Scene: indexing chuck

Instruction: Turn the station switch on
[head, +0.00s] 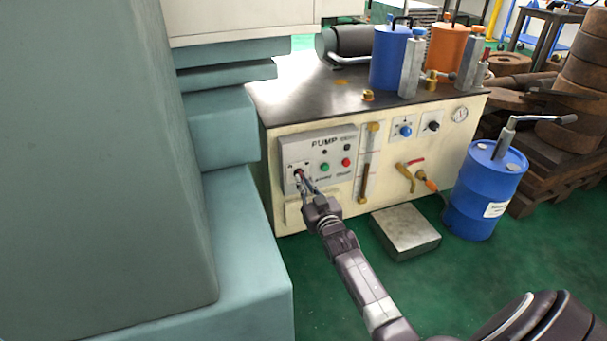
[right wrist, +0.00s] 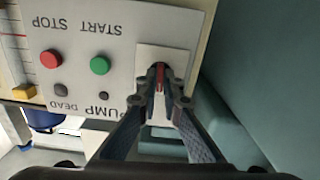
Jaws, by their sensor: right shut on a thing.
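The pump panel (head: 333,146) is a grey plate on the front of the cream cabinet. The station switch (right wrist: 160,74) shows in the right wrist view as a narrow red handle on a white plate, upside down there. In the head view the switch plate (head: 293,164) is at the panel's left side, and the handle is mostly hidden by my gripper. My right gripper (head: 305,184) reaches the switch from the front; its fingers (right wrist: 160,88) are closed around the red handle. I cannot tell the switch's exact setting. My left gripper is not in view.
Green (head: 325,168) and red (head: 346,162) buttons sit just right of the switch. Gauges and valves are farther right on the cabinet (head: 430,150). A metal block (head: 405,229) and a blue drum (head: 482,195) stand on the floor. A teal machine body (head: 235,235) stands close on the left.

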